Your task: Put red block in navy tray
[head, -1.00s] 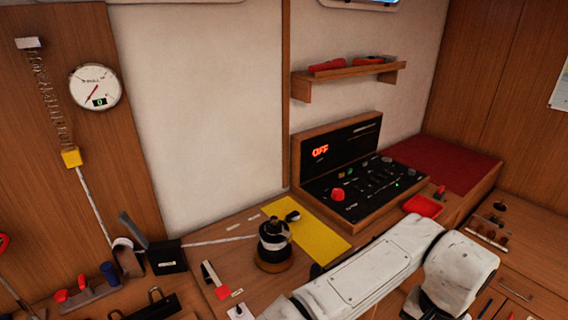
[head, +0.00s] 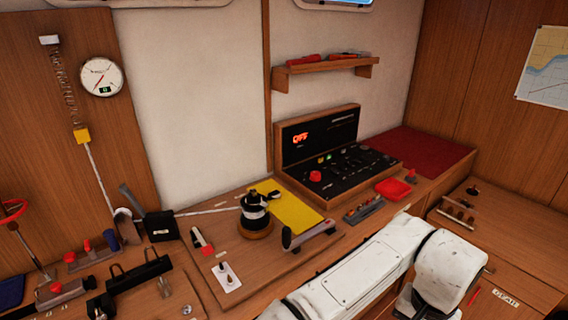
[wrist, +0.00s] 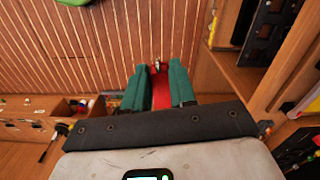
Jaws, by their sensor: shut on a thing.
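My gripper (wrist: 158,85) shows in the wrist view with two green fingers. It is shut on a red block (wrist: 161,92), which sits between the fingers and is partly hidden by them. In the head view my gripper and the block are out of sight; only my white arm shows at the lower right. A dark blue, flat piece (head: 11,292) at the lower left edge of the head view looks like the navy tray; it is cut off by the frame.
The wrist view shows a slatted wooden surface (wrist: 95,45) beyond the fingers. A wooden shelf unit (wrist: 240,75) stands close on the right. In the head view, a winch (head: 256,214), a black clamp (head: 130,285) and a red tray (head: 393,188) stand on the crowded bench.

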